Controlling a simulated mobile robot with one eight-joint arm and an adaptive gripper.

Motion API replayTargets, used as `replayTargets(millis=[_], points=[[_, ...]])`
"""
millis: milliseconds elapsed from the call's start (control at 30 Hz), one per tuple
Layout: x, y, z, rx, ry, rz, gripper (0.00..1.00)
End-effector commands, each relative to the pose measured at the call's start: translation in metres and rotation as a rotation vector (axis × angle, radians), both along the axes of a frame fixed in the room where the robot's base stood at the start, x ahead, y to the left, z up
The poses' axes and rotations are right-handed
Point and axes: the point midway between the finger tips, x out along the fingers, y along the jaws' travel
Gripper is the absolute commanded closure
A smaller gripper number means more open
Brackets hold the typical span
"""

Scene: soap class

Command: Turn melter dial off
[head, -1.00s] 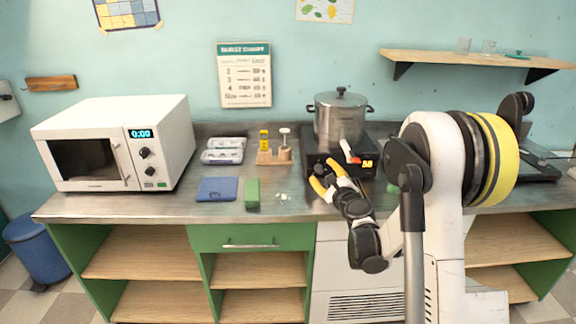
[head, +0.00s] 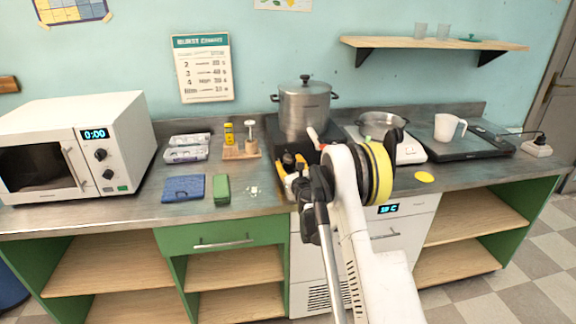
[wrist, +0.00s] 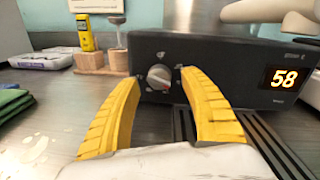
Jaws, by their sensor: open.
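The melter (wrist: 215,62) is a dark box with a round grey dial (wrist: 159,77) on its front and a display (wrist: 284,77) that reads 58. My gripper (wrist: 158,82) is open, with its yellow fingers on either side of the dial in the wrist view. I cannot tell whether the fingers touch the dial. In the head view a lidded steel pot (head: 305,108) stands on the melter, and my arm hides the melter's front and dial. My gripper (head: 290,163) shows there only in part.
A microwave (head: 125,150) stands far left. A scale with a bowl (head: 382,120) and a white jug (head: 449,127) are to the right.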

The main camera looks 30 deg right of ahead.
Motion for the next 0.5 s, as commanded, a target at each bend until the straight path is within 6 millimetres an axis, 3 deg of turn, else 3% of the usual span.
replayTargets(millis=[133,400,433,500], points=[[0.0103,-0.0020,-0.0004,0.000,0.000,0.000,0.48],[0.0118,-0.0023,0.0007,-0.001,0.000,0.000,0.48],[0.0118,-0.0023,0.0007,-0.001,0.000,0.000,0.52],[0.0118,-0.0022,0.0007,-0.001,0.000,0.000,0.74]])
